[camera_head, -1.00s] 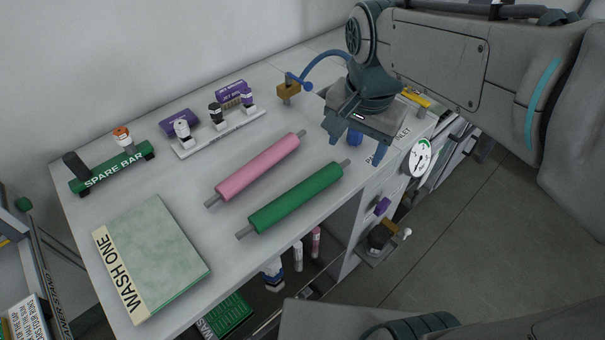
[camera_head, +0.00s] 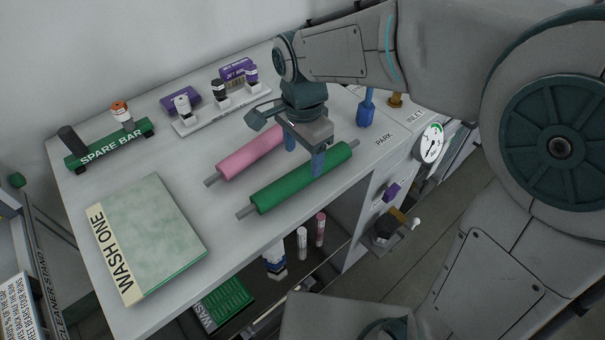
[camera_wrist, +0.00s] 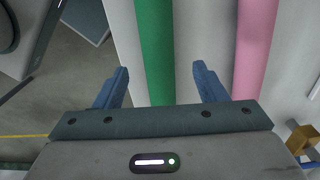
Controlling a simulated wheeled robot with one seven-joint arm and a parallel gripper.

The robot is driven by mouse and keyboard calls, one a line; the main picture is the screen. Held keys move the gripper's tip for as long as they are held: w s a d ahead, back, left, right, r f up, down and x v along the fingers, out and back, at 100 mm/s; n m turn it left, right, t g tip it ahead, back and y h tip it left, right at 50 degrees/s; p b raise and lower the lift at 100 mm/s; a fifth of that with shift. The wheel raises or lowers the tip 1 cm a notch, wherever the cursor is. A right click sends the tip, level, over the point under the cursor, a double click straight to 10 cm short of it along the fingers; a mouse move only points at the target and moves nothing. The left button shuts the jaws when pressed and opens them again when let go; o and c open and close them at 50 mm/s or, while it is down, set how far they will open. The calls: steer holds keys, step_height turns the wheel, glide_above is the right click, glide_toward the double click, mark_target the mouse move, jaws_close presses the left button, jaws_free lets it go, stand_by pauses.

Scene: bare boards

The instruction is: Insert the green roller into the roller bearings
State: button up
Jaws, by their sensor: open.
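The green roller (camera_head: 285,188), with grey shaft ends, lies on the tabletop near its front edge. It also shows in the wrist view (camera_wrist: 156,50), passing between my fingers. A pink roller (camera_head: 250,154) lies behind it and roughly parallel; in the wrist view (camera_wrist: 255,50) it is just outside the right finger. My gripper (camera_head: 304,160) is open above the right part of the green roller, its fingers on either side of the roller. Whether the fingers touch it I cannot tell. I cannot make out the roller bearings in these views.
A green book marked WASH ONE (camera_head: 150,237) lies at the left. A green spare bar (camera_head: 110,146) and a white bottle rack (camera_head: 221,108) stand along the back. A blue-handled tool (camera_head: 366,108) is right of my gripper. Open shelves are below the front edge.

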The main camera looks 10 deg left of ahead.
mark_target(304, 169)
step_height(304, 169, down, 5)
steer(key=shift+s+d+f, duration=0.1)
steer(key=shift+f, duration=0.05)
steer(key=c, duration=1.2)
